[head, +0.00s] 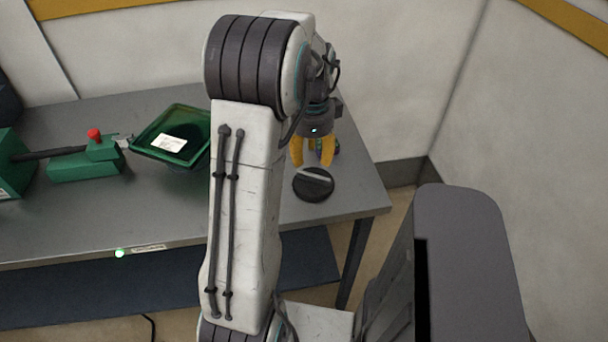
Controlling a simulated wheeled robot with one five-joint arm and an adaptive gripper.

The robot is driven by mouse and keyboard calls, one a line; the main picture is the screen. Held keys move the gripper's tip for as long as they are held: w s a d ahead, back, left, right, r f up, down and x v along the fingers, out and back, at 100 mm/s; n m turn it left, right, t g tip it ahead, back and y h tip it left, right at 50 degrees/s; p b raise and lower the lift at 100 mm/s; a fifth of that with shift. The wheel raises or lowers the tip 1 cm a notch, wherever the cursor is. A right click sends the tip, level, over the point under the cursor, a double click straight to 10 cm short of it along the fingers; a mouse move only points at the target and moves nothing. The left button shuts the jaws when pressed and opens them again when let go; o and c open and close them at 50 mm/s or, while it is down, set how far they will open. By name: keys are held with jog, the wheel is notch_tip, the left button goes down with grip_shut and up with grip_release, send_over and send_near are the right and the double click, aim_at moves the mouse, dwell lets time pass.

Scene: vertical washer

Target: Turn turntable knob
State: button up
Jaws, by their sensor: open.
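The turntable knob looks like a dark round disc (313,186) with a lighter grey bar across its top. It lies on the right part of the grey table in the head view. My gripper (313,160) has orange-yellow fingers. It points down just behind and above the disc in the picture, its fingers spread and nothing seen between them. I cannot tell the exact height gap. My white arm hides part of the table to the left of the disc.
On the grey table (85,225), a dark green tray (155,150) holds a white label, beside a green device with a red knob (94,135). The table's right edge is close to the disc. A wall stands behind.

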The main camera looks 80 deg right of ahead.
aim_at(311, 176)
jog(key=m, duration=0.4)
jog(key=shift+a+f, duration=0.1)
jog(key=shift+f, duration=3.6)
jog(key=shift+o, duration=0.3)
grip_shut()
